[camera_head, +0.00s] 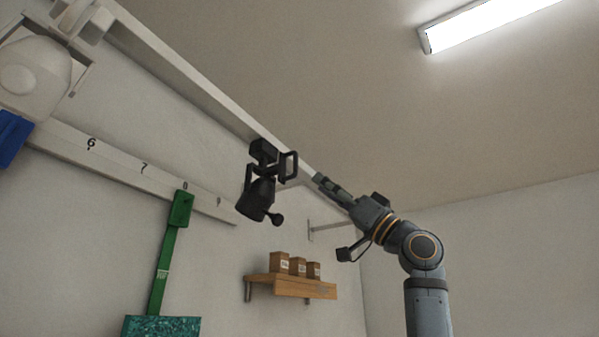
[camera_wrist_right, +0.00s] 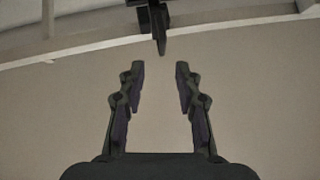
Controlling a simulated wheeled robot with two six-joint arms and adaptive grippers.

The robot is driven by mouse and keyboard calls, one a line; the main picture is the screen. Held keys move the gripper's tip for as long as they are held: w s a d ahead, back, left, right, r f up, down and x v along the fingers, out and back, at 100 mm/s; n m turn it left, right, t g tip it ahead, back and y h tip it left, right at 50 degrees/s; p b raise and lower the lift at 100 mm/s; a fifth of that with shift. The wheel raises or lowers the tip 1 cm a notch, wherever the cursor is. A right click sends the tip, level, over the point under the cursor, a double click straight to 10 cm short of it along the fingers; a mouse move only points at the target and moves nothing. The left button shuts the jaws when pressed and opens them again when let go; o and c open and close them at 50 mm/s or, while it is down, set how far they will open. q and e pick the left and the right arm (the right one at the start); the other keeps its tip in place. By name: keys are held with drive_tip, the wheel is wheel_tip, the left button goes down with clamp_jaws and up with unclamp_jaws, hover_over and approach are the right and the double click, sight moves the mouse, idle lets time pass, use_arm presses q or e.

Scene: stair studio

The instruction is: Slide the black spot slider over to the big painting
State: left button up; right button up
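The black spot slider (camera_head: 258,198) hangs from the white ceiling-edge rail (camera_head: 200,94). It has a loop handle (camera_head: 289,166) on its right side and a knob low down. My right gripper (camera_head: 319,180) is just right of the handle, apart from it. In the right wrist view the gripper (camera_wrist_right: 158,72) is open and empty, with a black part of the slider (camera_wrist_right: 160,32) ahead of the fingertips. A teal picture (camera_head: 160,327) hangs from a green strap at lower left, cut by the frame; I cannot tell if it is the big painting. My left gripper is not in view.
A numbered white rail (camera_head: 125,165) runs along the wall with a green hanger (camera_head: 180,210). A white fixture (camera_head: 35,78) and a blue piece (camera_head: 12,138) are at far left. A wooden shelf (camera_head: 300,288) holds brown boxes. A bracket (camera_head: 335,226) juts out below my gripper.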

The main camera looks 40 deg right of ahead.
sight(297, 162)
drive_tip(key=p+x, duration=0.2)
drive_tip(key=x, duration=0.2)
drive_tip(key=p+x, duration=0.3)
drive_tip(key=x, duration=0.1)
drive_tip(key=shift+s+a+r, duration=0.2)
drive_tip(key=shift+a+r, duration=0.05)
drive_tip(key=shift+r, duration=0.15)
drive_tip(key=shift+w, duration=0.45)
drive_tip(key=shift+c, duration=0.4)
drive_tip(key=shift+s+a, duration=0.1)
clamp_jaws()
